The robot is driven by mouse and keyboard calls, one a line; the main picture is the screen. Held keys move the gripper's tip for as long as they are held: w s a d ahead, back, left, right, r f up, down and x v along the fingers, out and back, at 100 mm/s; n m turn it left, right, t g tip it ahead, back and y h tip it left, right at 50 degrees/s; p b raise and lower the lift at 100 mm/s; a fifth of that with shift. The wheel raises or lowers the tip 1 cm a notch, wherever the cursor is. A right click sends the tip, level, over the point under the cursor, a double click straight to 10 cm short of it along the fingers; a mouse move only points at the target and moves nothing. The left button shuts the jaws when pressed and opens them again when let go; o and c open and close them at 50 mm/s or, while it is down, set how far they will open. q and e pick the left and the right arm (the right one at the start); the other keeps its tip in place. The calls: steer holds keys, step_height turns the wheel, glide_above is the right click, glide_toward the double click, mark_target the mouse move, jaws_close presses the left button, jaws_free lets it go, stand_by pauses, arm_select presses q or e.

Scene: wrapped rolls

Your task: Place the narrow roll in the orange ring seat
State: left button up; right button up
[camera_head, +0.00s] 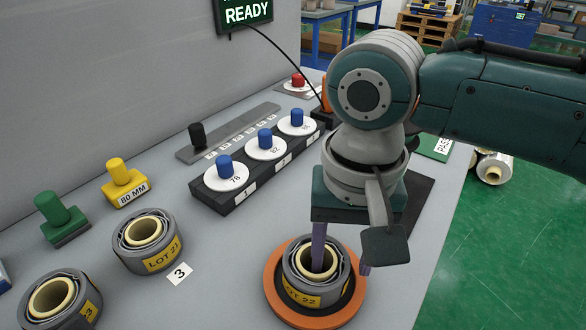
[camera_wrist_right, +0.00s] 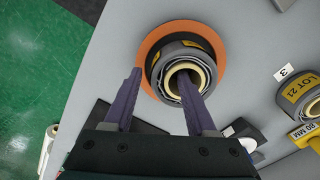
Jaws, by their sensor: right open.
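A grey wrapped roll labelled LOT 22 (camera_head: 305,299) with a cream core sits upright within the orange ring seat (camera_head: 274,305). In the right wrist view the roll (camera_wrist_right: 197,48) also lies inside the orange ring (camera_wrist_right: 150,44). My right gripper (camera_head: 342,270) is open and points down at this roll. One purple finger reaches into the core opening and the other is outside the roll's wall. In the right wrist view the gripper (camera_wrist_right: 159,74) straddles that wall. Whether the fingers touch it, I cannot tell. My left gripper is not in view.
A roll labelled LOT 21 (camera_head: 162,261) stands left, beside a card marked 3 (camera_head: 180,273). Another roll (camera_head: 87,309) is at lower left. Blue-knobbed discs sit on a black block (camera_head: 239,197). Yellow (camera_head: 123,182) and green (camera_head: 62,218) knobbed pieces stand near the wall.

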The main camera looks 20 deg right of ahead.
mark_target(341, 260)
step_height(341, 260, up, 11)
steer(key=p, duration=0.2)
steer(key=s+a+f+n+t+y, duration=0.25)
steer(key=s+a+f+n, duration=0.2)
steer(key=s, duration=0.35)
steer(key=s+d+n+t+h, duration=0.1)
steer(key=s+d+h, duration=0.1)
steer(key=s+d, duration=0.5)
steer(key=d, duration=0.3)
steer(key=shift+f+n, duration=0.15)
steer(key=shift+n, duration=0.2)
steer(key=shift+a, duration=0.15)
